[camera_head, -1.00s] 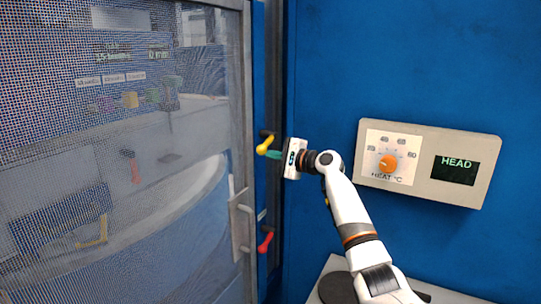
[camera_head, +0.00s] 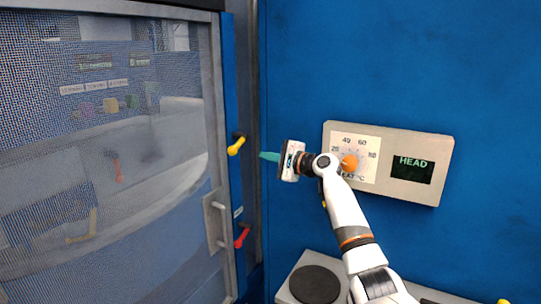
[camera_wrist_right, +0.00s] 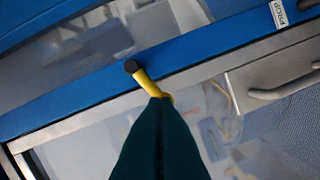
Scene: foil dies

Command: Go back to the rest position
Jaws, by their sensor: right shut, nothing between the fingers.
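My right gripper (camera_head: 264,156) is shut and empty, with its green fingers pointing left, just right of the yellow lever (camera_head: 236,146) on the blue door post. In the head view a small gap shows between the fingertips and the lever. In the right wrist view the shut green fingers (camera_wrist_right: 160,105) fill the lower middle, and the yellow lever (camera_wrist_right: 146,82) with its dark pivot shows just beyond their tips. The left gripper is in neither view.
A mesh door (camera_head: 110,160) with a metal handle (camera_head: 214,222) stands at left. A red lever (camera_head: 241,237) sits lower on the post. A heat control box (camera_head: 395,145) marked HEAD is on the blue wall. Below is a grey surface with a dark round plate (camera_head: 314,284).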

